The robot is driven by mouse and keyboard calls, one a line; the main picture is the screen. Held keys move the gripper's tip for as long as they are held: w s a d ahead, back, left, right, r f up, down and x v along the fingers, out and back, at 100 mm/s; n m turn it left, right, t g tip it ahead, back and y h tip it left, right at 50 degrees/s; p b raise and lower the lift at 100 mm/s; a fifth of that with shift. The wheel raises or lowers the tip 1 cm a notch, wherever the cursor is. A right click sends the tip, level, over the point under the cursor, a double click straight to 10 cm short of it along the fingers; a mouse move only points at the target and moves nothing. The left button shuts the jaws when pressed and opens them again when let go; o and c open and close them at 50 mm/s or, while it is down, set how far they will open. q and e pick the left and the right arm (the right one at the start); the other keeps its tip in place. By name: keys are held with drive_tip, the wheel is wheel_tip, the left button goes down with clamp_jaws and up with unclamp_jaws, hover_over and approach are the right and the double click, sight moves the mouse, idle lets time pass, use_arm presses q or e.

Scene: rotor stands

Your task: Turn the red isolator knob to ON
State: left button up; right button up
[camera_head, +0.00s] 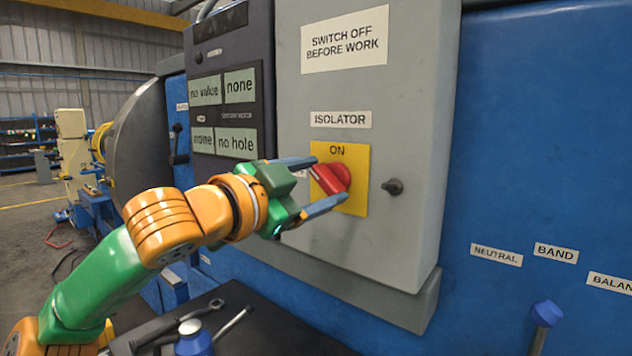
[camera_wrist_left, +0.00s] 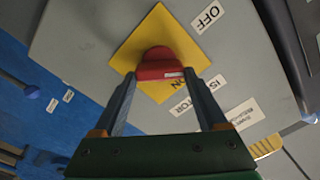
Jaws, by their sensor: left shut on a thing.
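The red isolator knob (camera_head: 328,179) sits on a yellow plate (camera_head: 356,196) fixed to a grey switch box. The plate carries ON at its top. My left gripper (camera_head: 327,181) reaches in from the left with its two blue-grey fingers on either side of the knob, shut on it. In the left wrist view the red knob (camera_wrist_left: 158,62) lies between the fingertips (camera_wrist_left: 158,75), turned askew to the yellow plate (camera_wrist_left: 158,22). An OFF label (camera_wrist_left: 207,17) is beside the plate there; in the head view the gripper mostly hides it. My right gripper is not in view.
The grey box (camera_head: 420,120) has a small dark latch (camera_head: 393,187) right of the plate. A dark display panel (camera_head: 230,90) stands to the left. Below is a dark bench top with tools (camera_head: 235,322). A blue-topped lever (camera_head: 546,314) is at lower right.

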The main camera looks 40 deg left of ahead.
use_arm(q)
drive_tip(key=m, duration=0.5)
drive_tip(key=shift+f+m, duration=0.1)
drive_tip(key=shift+m, duration=2.4)
drive_tip(key=o, duration=1.2)
drive_tip(key=shift+o, duration=0.5)
drive_tip(key=shift+w+f, duration=0.1)
drive_tip(key=shift+w, duration=0.05)
drive_tip(key=s+b, duration=0.3)
drive_tip(key=shift+d+f, duration=0.15)
drive_tip(key=shift+f, duration=0.15)
drive_tip(key=s, duration=0.3)
drive_tip(key=s+b, duration=0.1)
drive_tip(key=shift+s+d+r, duration=0.15)
drive_tip(key=shift+d+r, duration=0.1)
drive_tip(key=shift+r, duration=0.1)
